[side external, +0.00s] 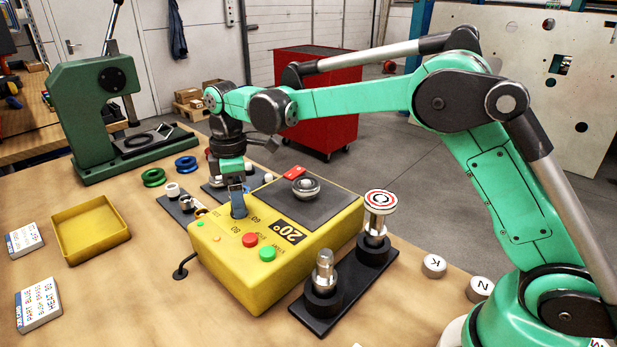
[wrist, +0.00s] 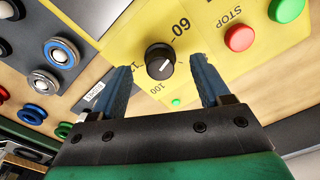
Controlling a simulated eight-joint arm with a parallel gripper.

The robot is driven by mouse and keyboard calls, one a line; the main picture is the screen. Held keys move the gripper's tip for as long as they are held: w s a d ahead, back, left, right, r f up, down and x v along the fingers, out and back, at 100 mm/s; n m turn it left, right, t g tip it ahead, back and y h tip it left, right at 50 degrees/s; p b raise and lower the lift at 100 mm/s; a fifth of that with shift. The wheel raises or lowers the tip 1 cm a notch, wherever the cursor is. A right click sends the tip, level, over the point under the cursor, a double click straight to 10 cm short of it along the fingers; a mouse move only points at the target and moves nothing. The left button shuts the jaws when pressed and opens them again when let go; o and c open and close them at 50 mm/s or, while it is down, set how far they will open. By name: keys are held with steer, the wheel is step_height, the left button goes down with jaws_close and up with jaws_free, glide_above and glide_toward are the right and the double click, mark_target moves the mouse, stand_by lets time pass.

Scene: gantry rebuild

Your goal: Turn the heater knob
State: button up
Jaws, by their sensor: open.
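The heater (side external: 275,243) is a yellow box with a dark top plate and a 20° label. Its black knob (wrist: 160,61) has a white pointer line and shows in the wrist view between numbers such as 60 and 100. My gripper (wrist: 163,85) is open, with one blue finger on each side of the knob and a gap to it on both sides.
A red button (side external: 250,240) and a green button (side external: 267,254) sit close by on the heater. A black stand (side external: 345,285) with metal parts is at its right, a yellow tray (side external: 88,228) at left. A green press (side external: 100,115) stands behind. Bare table lies in front.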

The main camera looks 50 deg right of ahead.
steer(key=shift+f, duration=0.5)
jaws_close()
